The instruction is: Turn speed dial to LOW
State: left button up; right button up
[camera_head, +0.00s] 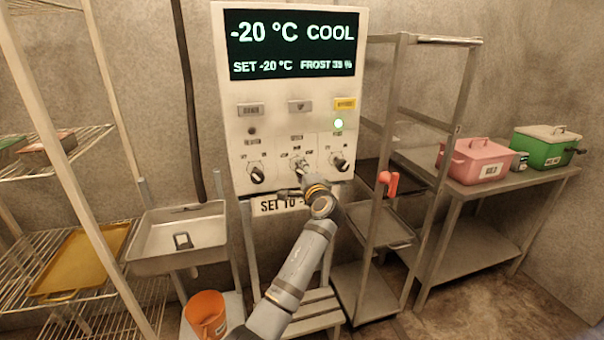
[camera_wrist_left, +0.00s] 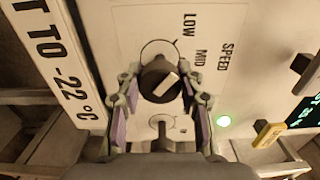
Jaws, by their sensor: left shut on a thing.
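The speed dial (camera_wrist_left: 160,80) is a round black knob with a white pointer line, below the labels LOW, MID and SPEED on a white panel. In the left wrist view its line slants up and right, on the LOW side of MID and roughly towards LOW. My left gripper (camera_wrist_left: 161,92) has one finger on each side of the knob and is shut on it. In the head view my left gripper (camera_head: 300,178) reaches from below to the middle dial of the control panel (camera_head: 240,140) and hides part of it. My right gripper is not in view.
Dials stand left (camera_head: 257,173) and right (camera_head: 340,162) of the held one. A green lamp (camera_head: 339,124) glows above the right dial. The display (camera_head: 291,45) reads -20 °C COOL. A metal sink (camera_head: 175,258) is left; a metal rack (camera_head: 430,130) stands right.

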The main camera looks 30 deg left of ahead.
pick_arm(q)
jog(key=o, duration=1.2)
jog(key=v, duration=0.7)
jog(key=shift+s+d, duration=0.15)
jog(key=shift+s, duration=0.05)
